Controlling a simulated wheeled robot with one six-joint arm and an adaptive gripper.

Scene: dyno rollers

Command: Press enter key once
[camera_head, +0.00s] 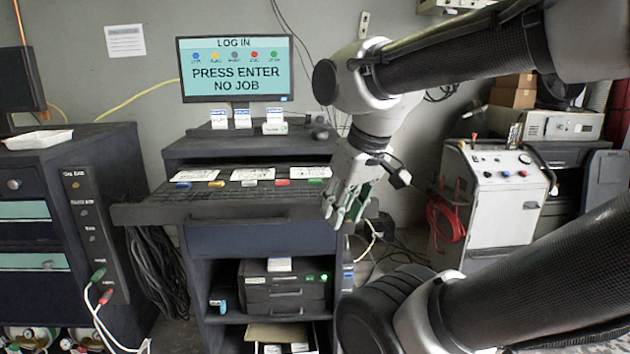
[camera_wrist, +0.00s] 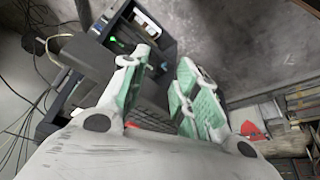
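A monitor (camera_head: 236,68) at the back of the desk reads "LOG IN", "PRESS ENTER" and "NO JOB". Below it a dark keyboard (camera_head: 235,192) lies on the pulled-out shelf; the single keys are too small to tell, so I cannot pick out the enter key. My gripper (camera_head: 342,212) hangs fingers down at the right end of the shelf, seemingly beside or in front of it. I cannot tell its exact height. In the wrist view my gripper (camera_wrist: 166,78) has its two green-padded fingers apart, with nothing between them. Part of the dark keyboard area (camera_wrist: 152,108) shows between and beyond the fingers.
Paper cards (camera_head: 252,174) with coloured tabs lie behind the keyboard. A drawer cabinet (camera_head: 68,215) with cables stands left, and a white wheeled machine (camera_head: 490,195) stands right. A printer-like box (camera_head: 285,290) sits on the shelf below. Loose cables hang behind the desk's right side.

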